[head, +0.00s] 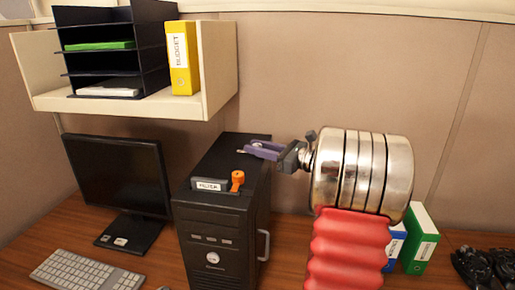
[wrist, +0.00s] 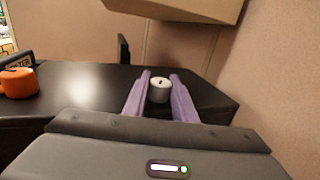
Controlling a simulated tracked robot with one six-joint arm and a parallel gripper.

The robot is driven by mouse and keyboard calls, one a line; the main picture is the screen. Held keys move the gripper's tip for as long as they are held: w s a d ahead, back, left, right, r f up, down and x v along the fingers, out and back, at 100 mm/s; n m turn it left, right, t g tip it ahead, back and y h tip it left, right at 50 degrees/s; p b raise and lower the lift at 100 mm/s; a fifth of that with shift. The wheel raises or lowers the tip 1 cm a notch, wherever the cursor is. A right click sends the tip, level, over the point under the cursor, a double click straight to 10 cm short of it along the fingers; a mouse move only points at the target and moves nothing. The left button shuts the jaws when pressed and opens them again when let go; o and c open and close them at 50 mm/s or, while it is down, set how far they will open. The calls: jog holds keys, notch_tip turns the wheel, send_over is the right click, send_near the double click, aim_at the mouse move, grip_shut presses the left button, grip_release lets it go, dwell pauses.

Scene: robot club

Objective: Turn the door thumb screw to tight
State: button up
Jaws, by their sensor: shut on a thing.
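The silver thumb screw (wrist: 159,90) is a short round knob with a dark mark on its top. It stands on the top of the black computer tower (head: 228,150), near the tower's edge. My gripper (wrist: 159,94) has its two purple fingers on either side of the screw and is shut on it. In the head view my gripper (head: 258,150) is over the rear right part of the tower's top, and the screw is too small or hidden to make out there. A grey handle (head: 265,244) is on the tower's right side.
An orange knob (head: 237,180) and a labelled grey block (head: 209,185) sit at the front of the tower's top. A cream shelf (head: 140,104) hangs behind. A monitor (head: 115,175) stands left; green and blue binders (head: 420,240) stand right.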

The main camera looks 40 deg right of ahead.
jog(key=shift+m+h, duration=0.3)
jog(key=shift+h, duration=0.1)
jog(key=shift+r+m+t+h, duration=0.1)
jog(key=shift+m+t+h, duration=0.3)
jog(key=shift+m+h, duration=0.9)
jog(key=shift+h, duration=0.6)
jog(key=o, duration=1)
jog(key=shift+o, duration=0.2)
jog(key=shift+s, duration=0.1)
jog(key=s, duration=1.3)
jog(key=shift+s+d, duration=0.3)
jog(key=shift+d, duration=0.15)
